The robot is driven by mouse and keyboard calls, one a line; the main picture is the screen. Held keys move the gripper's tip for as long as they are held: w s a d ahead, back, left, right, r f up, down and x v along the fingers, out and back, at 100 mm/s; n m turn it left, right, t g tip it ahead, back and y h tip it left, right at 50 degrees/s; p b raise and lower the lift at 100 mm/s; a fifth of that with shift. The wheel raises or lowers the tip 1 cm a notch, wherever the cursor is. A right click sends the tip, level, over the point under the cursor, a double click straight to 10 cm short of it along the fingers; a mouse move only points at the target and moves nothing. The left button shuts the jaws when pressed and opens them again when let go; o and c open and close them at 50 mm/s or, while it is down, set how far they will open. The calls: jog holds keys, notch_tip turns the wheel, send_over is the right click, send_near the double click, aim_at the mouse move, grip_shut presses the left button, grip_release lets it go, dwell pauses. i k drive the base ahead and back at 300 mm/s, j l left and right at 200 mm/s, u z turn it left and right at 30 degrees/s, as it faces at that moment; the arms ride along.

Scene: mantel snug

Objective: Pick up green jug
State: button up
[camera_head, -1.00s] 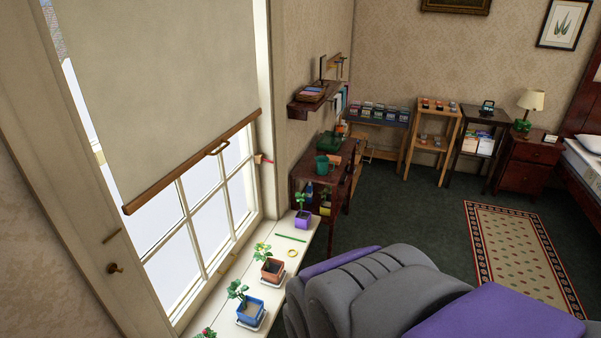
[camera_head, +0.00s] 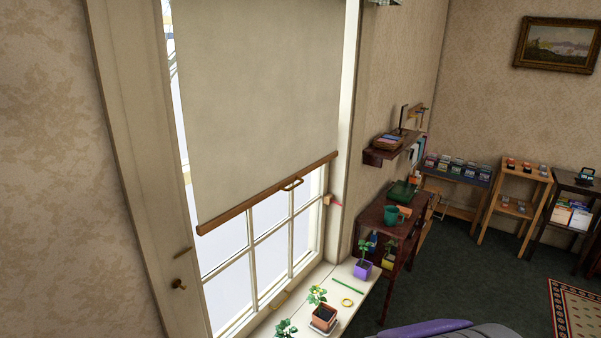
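A small green jug (camera_head: 391,215) stands on the dark wooden side table (camera_head: 372,222), right of the window and beyond the windowsill. It is small in the picture, and I cannot make out its handle clearly. A brownish item (camera_head: 404,211) sits close beside it. A flat green object (camera_head: 402,191) lies behind it on the same table. My gripper is not in view.
The white windowsill (camera_head: 345,312) holds potted plants, a purple pot (camera_head: 363,271) and a terracotta pot (camera_head: 323,318) among them. A grey and purple padded shape (camera_head: 440,328) fills part of the bottom edge. Dark green carpet (camera_head: 480,275) lies clear to the right.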

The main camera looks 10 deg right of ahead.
aim_at(394, 217)
jog(key=i+l, duration=0.15)
jog(key=l, duration=0.3)
jog(key=i+l, duration=0.15)
jog(key=l, duration=0.3)
jog(key=i+l+u, duration=0.1)
jog(key=l, duration=0.4)
jog(key=i+l, duration=0.15)
jog(key=l, duration=0.3)
jog(key=i+l, duration=0.1)
jog(key=l, duration=0.35)
jog(key=i+l, duration=0.2)
jog(key=l, duration=0.15)
jog(key=i+l+u, duration=0.1)
jog(key=l, duration=0.25)
jog(key=i+l, duration=0.3)
jog(key=i+l+u, duration=0.1)
jog(key=l, duration=0.3)
jog(key=i+l, duration=0.45)
jog(key=l, duration=0.3)
jog(key=i+l, duration=0.3)
jog(key=i+l+u, duration=0.1)
jog(key=i+l, duration=0.2)
jog(key=l, duration=0.15)
jog(key=i+l, duration=0.3)
jog(key=l, duration=0.15)
